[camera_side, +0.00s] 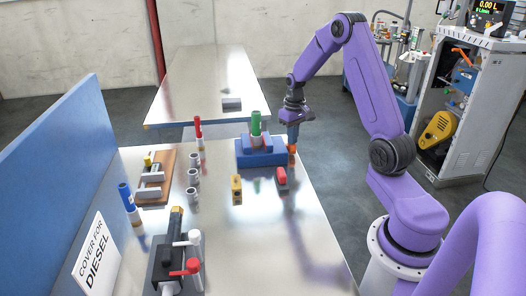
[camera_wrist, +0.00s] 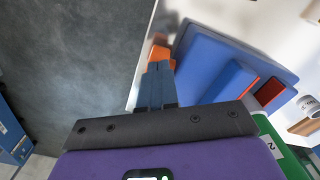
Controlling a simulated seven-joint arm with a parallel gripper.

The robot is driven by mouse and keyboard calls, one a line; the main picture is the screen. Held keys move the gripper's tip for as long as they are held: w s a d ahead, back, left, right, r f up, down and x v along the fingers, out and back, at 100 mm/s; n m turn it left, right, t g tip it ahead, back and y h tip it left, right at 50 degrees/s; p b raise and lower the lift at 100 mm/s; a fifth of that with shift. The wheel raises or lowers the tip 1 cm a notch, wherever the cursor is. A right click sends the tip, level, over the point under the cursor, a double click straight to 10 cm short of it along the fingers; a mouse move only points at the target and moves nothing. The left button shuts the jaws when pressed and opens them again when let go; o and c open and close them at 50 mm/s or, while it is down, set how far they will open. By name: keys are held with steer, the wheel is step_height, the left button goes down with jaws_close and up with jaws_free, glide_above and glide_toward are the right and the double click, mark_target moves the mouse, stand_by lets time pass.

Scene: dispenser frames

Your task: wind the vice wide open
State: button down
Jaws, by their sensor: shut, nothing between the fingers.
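The blue vice (camera_side: 262,158) stands at the far right of the metal bench. A green cylinder (camera_side: 256,122) stands upright between its jaws. In the wrist view the blue vice (camera_wrist: 215,60) shows orange-red jaw faces, and part of the green cylinder (camera_wrist: 272,135) shows at lower right. An orange handle (camera_side: 292,151) is at the vice's right side, and it also shows in the wrist view (camera_wrist: 160,54). My gripper (camera_side: 292,142) points down just above the handle, fingers shut and empty. Its fingertips (camera_wrist: 158,66) overlap the handle; I cannot tell whether they touch it.
A red-topped block (camera_side: 282,178) and a yellow block (camera_side: 237,190) stand in front of the vice. Several grey cups (camera_side: 193,178) stand left of them. A valve block with red and white handles (camera_side: 178,262) is nearer.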

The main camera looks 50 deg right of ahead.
steer(key=shift+s+a, duration=0.3)
steer(key=shift+s, duration=0.1)
steer(key=shift+w+r, duration=0.1)
steer(key=shift+r, duration=0.05)
stand_by(0.4)
steer(key=shift+r, duration=0.7)
steer(key=shift+d, duration=0.1)
steer(key=shift+w+d, duration=0.85)
steer(key=shift+w, duration=0.1)
steer(key=shift+f, duration=0.95)
steer(key=shift+s+a+f, duration=0.15)
steer(key=shift+s+a, duration=0.2)
steer(key=shift+s, duration=0.1)
stand_by(0.7)
steer(key=shift+s+a+r, duration=0.2)
steer(key=shift+s+a, duration=0.15)
stand_by(1.2)
steer(key=shift+s+a+f, duration=0.1)
steer(key=shift+s+a, duration=0.15)
stand_by(0.5)
